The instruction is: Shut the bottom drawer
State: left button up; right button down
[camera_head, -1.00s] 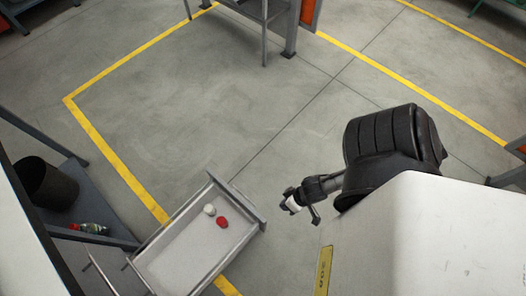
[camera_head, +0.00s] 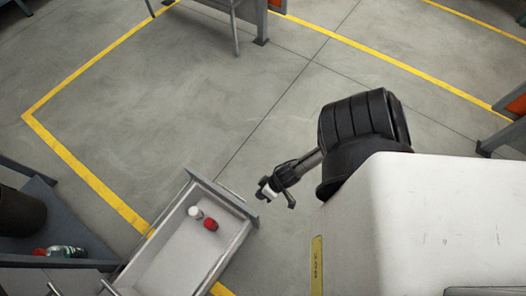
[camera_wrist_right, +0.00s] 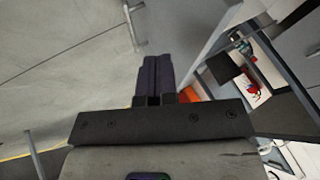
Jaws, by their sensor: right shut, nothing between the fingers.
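The open drawer (camera_head: 168,266) extends from the lower left of the head view, its front panel (camera_head: 222,196) facing up and right. A white item (camera_head: 195,212) and a red item (camera_head: 211,224) lie inside it near the front. My right gripper (camera_head: 265,188) is just outside the front panel, to its right; the head view does not settle whether they touch. In the right wrist view its fingers (camera_wrist_right: 154,78) are together and empty. My left gripper is out of view.
A shelf (camera_head: 60,213) at the left holds a dark bin (camera_head: 18,212) and a green and red bottle (camera_head: 60,251). Open concrete floor with yellow lines lies beyond the drawer. A grey metal stand (camera_head: 262,18) is at the top.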

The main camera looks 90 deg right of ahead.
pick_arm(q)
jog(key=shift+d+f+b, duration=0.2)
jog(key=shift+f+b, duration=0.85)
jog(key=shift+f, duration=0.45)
pick_arm(e)
jog(key=shift+w+a+f, duration=0.3)
jog(key=shift+w+a, duration=0.4)
jog(key=shift+a, duration=0.25)
jog(key=shift+w+a+f, duration=0.25)
jog(key=shift+w+a, duration=0.4)
jog(key=shift+a, duration=0.3)
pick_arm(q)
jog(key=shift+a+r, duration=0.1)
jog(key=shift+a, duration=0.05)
